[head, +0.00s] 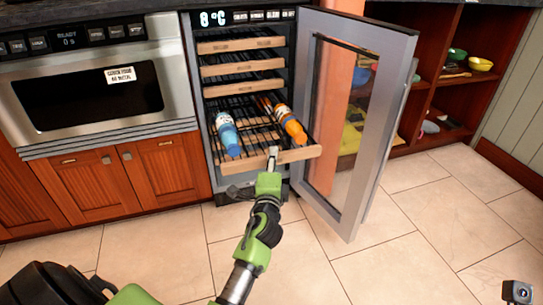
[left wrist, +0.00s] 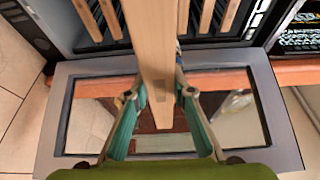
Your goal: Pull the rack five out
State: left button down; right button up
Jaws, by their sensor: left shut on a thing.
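The wine cooler (head: 190,100) stands open. A low rack with a light wooden front bar (head: 300,155) sticks out of it, past the racks above. A blue bottle (head: 227,133) and an orange bottle (head: 291,126) lie on this rack. My left gripper (head: 272,158) is at the middle of the bar. In the left wrist view the wooden bar (left wrist: 155,45) runs between the two teal fingers, and the left gripper (left wrist: 157,98) is shut on it. My right gripper is not in view.
The cooler's glass door (head: 380,130) stands open to the right of the rack. Upper racks (head: 240,46) stay inside. An oven (head: 90,80) and wooden cabinets (head: 120,172) are at the left. Open shelves with bowls (head: 457,54) are at the right. The tiled floor (head: 400,230) in front is clear.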

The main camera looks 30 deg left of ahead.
pick_arm(q)
jog(key=shift+s+d, duration=0.25)
jog(key=c, duration=1.7)
grip_release()
jog(key=v, duration=0.7)
jog(key=shift+s+d, duration=0.1)
jog(key=shift+s, duration=0.15)
